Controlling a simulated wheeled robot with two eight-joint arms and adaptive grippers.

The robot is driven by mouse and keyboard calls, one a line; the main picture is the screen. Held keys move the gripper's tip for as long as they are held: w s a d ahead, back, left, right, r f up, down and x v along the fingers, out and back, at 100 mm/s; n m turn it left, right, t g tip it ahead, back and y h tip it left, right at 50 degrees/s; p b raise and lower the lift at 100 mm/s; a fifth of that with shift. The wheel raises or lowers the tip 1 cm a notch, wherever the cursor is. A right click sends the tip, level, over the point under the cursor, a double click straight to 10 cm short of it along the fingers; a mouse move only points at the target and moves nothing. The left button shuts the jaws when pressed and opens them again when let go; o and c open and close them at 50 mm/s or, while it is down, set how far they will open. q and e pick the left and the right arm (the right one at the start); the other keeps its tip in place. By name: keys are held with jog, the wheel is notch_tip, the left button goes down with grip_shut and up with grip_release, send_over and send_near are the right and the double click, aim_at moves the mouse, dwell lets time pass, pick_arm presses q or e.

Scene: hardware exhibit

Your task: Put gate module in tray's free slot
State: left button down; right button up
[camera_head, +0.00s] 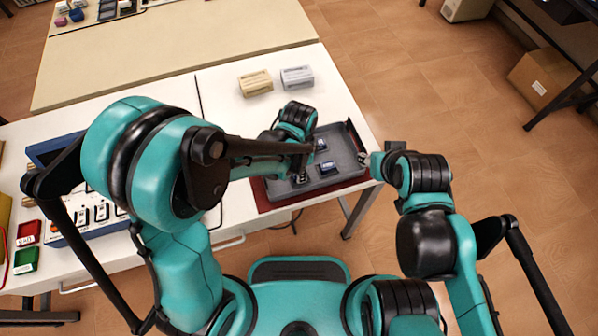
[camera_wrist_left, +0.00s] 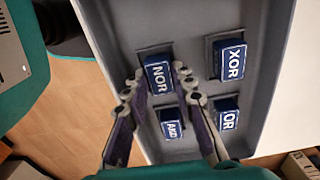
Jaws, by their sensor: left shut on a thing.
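The grey tray (camera_head: 346,152) lies near the right end of the white table; it also shows in the left wrist view (camera_wrist_left: 200,20). My left gripper (camera_wrist_left: 157,84) is shut on the blue NOR gate module (camera_wrist_left: 158,77), one finger at each side. The NOR module is at a slot of the tray, but I cannot tell whether it is fully seated. The XOR module (camera_wrist_left: 233,60), the OR module (camera_wrist_left: 227,118) and the AND module (camera_wrist_left: 172,125) sit in other slots. My right gripper (camera_head: 364,159) is by the tray's right edge, its opening unclear.
A beige block (camera_head: 256,83) and a grey block (camera_head: 297,78) stand behind the tray. A blue-edged panel (camera_head: 92,212) and red (camera_head: 28,232) and green boxes (camera_head: 26,259) are at the left. My left arm hides part of the table. Bare table lies between.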

pick_arm(q)
jog(key=shift+f, duration=0.15)
jog(key=c, duration=1.3)
grip_release()
jog(key=shift+o, duration=0.2)
jog(key=shift+r, duration=0.3)
notch_tip(320, 180, up, 12)
jog(key=p, duration=0.4)
